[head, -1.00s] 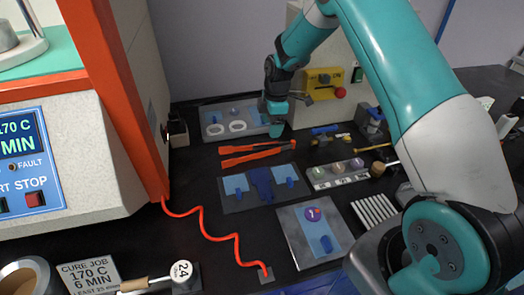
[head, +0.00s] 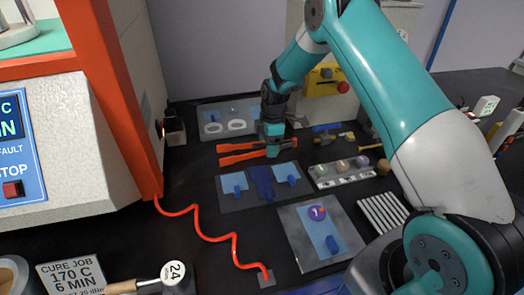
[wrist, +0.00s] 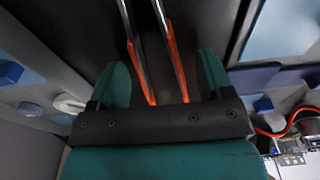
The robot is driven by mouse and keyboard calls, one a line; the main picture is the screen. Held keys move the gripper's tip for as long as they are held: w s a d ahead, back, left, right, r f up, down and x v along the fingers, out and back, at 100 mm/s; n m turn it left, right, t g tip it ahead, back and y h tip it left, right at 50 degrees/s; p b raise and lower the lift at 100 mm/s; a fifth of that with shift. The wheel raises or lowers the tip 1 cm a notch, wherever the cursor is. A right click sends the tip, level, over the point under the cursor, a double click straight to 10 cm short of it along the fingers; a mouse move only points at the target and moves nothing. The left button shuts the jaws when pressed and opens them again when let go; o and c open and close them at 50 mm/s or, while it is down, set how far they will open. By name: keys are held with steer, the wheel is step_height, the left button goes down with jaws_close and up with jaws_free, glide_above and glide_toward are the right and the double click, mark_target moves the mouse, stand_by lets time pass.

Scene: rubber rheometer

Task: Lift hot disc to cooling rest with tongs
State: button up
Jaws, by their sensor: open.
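The orange-red tongs (head: 238,156) lie on the black bench, and their two legs show in the wrist view (wrist: 176,60). My gripper (head: 273,147) is at the right end of the tongs. In the wrist view my gripper (wrist: 163,80) is open, with both tong legs between its fingers; neither finger visibly touches them. A purple disc (head: 317,212) marked 1 sits on a light blue sheet on a grey plate (head: 290,245). A rack of pale rods (head: 382,213), possibly the cooling rest, stands to its right.
A dark mat (head: 232,202) with blue pieces lies in front of the tongs. A white strip (head: 330,184) holds several small discs. A grey tray (head: 205,113) with white rings is behind. A red coiled cord (head: 205,232) runs beside the orange-framed machine (head: 110,90).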

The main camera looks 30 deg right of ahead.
steer(key=c, duration=0.7)
step_height(320, 180, up, 12)
steer(key=p, duration=0.8)
